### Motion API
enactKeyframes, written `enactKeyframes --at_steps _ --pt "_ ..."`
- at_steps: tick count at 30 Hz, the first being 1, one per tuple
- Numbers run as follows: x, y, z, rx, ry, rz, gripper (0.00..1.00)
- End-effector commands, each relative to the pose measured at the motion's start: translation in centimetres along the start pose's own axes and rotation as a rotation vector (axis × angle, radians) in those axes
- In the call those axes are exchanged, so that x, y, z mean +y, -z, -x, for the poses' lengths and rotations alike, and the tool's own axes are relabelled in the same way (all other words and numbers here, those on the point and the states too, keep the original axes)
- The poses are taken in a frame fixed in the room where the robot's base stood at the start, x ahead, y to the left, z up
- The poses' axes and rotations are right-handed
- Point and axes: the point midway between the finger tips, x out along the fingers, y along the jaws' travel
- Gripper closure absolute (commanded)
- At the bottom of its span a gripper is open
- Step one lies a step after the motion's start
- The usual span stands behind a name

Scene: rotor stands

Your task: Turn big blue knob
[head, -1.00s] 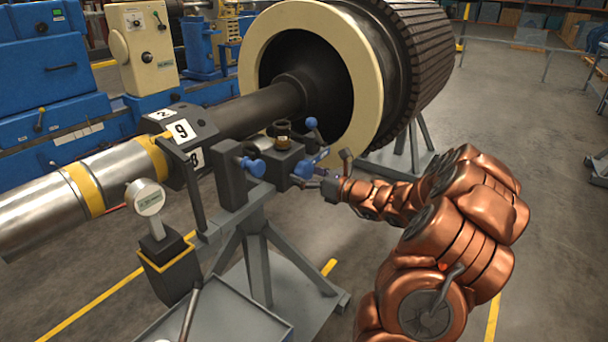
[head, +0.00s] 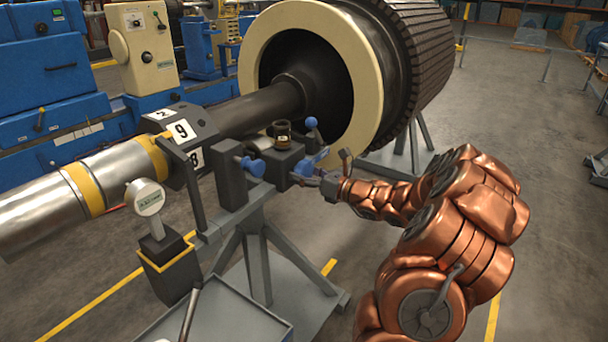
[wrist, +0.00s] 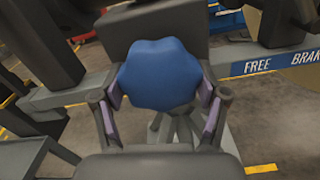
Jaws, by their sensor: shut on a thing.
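The big blue knob (wrist: 163,75) has a lobed rim and fills the middle of the wrist view. My gripper (wrist: 161,97) is shut on it, with one purple-padded finger at its left side and one at its right. In the head view the knob (head: 304,168) sits on the near right side of the dark block on the grey stand. My gripper (head: 329,173) reaches it from the right and partly covers it. The contact points are too small to make out in the head view.
A smaller blue knob (head: 253,166) and a blue ball-ended lever (head: 312,123) sit close by. A plate reading FREE and BRAKE (wrist: 270,65) lies right of the knob. A dial gauge (head: 147,197) and a grey tray (head: 235,318) stand in front. The large rotor (head: 400,60) is behind.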

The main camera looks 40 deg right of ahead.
Motion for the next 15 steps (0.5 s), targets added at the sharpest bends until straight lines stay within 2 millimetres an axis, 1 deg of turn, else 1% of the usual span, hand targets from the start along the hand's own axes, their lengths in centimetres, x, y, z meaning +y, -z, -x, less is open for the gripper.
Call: enactKeyframes --at_steps 8,15 --pt "-0.02 0.28 -0.08 -0.002 -0.001 0.092 0.62" --pt "-0.14 0.32 -0.08 -0.002 0.0 0.279 0.62"
